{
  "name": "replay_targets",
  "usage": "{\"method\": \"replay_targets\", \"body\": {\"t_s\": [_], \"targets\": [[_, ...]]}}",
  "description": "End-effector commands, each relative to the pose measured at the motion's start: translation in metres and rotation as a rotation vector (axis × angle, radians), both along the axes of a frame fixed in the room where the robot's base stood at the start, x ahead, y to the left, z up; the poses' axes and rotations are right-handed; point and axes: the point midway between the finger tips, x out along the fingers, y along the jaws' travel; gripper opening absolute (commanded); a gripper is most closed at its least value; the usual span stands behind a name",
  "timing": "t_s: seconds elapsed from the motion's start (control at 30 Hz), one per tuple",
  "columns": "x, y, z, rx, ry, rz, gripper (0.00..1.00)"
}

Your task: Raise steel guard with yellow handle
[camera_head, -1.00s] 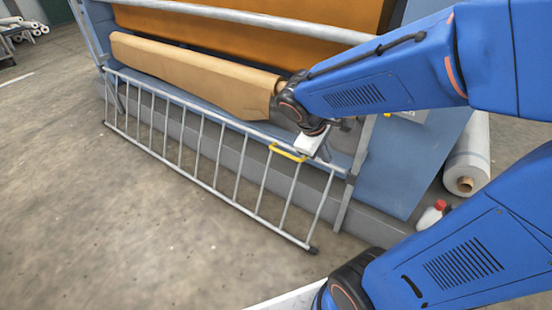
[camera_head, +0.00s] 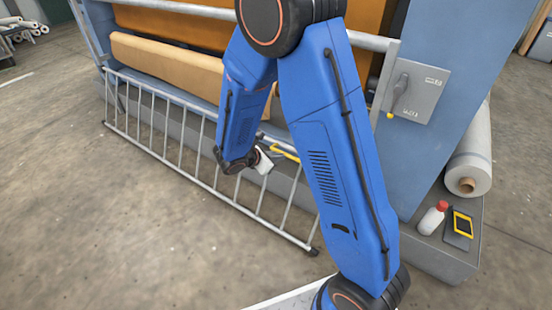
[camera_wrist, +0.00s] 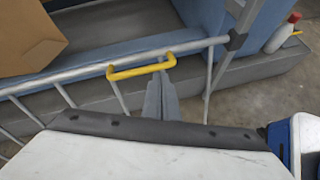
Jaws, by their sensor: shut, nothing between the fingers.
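The steel guard (camera_head: 160,127) is a ladder-like frame of grey bars. It hangs down and slants outward along the front of the press. Its yellow handle (camera_head: 286,151) sits on the top rail, partly hidden by my arm. The handle also shows whole in the wrist view (camera_wrist: 140,69), as a yellow bracket on the rail. My gripper (camera_wrist: 160,82) is shut and empty, with its grey fingertips close to the right part of the handle. I cannot tell whether they touch it. In the head view, my arm hides the fingers.
The blue press has a brown roll (camera_head: 165,62) above the guard and a grey switch box (camera_head: 414,93) on its right side. A white bottle with a red cap (camera_head: 432,218) and a white roll (camera_head: 470,165) are at the right. The floor left of the guard is clear.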

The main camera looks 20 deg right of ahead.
Motion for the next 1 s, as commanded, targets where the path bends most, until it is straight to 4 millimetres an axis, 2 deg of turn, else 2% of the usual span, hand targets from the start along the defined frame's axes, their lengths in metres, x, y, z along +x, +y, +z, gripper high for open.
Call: {"method": "replay_targets", "body": {"t_s": [0.03, 0.2, 0.3, 0.47, 0.63, 1.0], "targets": [[0.007, 0.009, -0.016, -0.029, 0.03, 0.05, 0.0], [0.025, 0.033, -0.053, -0.104, 0.097, 0.195, 0.0], [0.032, 0.043, -0.068, -0.132, 0.123, 0.254, 0.0], [0.036, 0.05, -0.08, -0.153, 0.142, 0.298, 0.0], [0.043, 0.043, -0.088, -0.156, 0.146, 0.303, 0.0], [0.072, 0.001, -0.118, -0.154, 0.145, 0.3, 0.0]]}}
